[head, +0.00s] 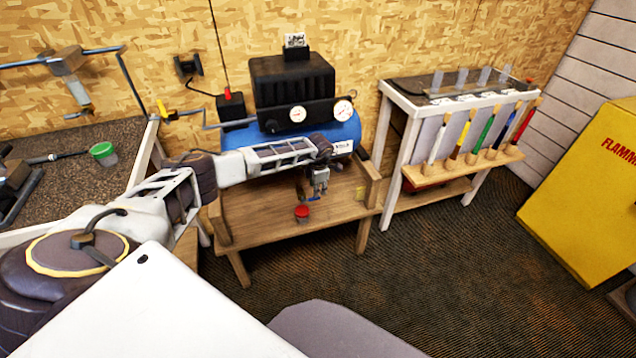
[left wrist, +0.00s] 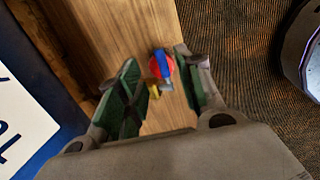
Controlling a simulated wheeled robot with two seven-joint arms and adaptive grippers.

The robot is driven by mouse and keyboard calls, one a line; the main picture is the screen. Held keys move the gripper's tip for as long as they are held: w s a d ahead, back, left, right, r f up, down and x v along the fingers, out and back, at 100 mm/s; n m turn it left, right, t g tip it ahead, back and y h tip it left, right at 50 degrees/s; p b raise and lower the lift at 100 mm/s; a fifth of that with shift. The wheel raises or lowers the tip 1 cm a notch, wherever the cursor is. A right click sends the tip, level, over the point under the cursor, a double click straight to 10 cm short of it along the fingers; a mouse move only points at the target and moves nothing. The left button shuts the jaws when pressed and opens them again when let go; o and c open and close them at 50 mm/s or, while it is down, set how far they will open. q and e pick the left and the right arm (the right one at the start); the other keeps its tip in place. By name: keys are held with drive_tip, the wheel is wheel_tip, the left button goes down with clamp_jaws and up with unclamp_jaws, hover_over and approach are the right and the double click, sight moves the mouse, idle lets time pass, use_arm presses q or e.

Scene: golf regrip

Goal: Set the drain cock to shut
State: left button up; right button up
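The drain cock shows in the left wrist view as a small blue lever (left wrist: 162,63) with a brass piece (left wrist: 154,91) beside its lower end. In the head view a bit of blue (head: 313,198) shows just under my left gripper (head: 319,190). The blue tank (head: 240,137) of the compressor is behind my left arm. In the left wrist view my left gripper (left wrist: 156,66) is open, with the lever between its green-padded fingers. I cannot tell whether a finger touches it. A red-topped cup (head: 302,213) sits below the lever. My right gripper is not in view.
The compressor's wooden stand (head: 255,207) has raised side rails. A rack (head: 455,150) with several coloured grips stands to the right. A yellow cabinet (head: 585,195) is at far right. A workbench (head: 60,135) with a green-topped cup (head: 104,153) is at left. Carpet in front is clear.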

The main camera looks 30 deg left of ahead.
use_arm(q)
drive_tip(key=shift+v, duration=1.4)
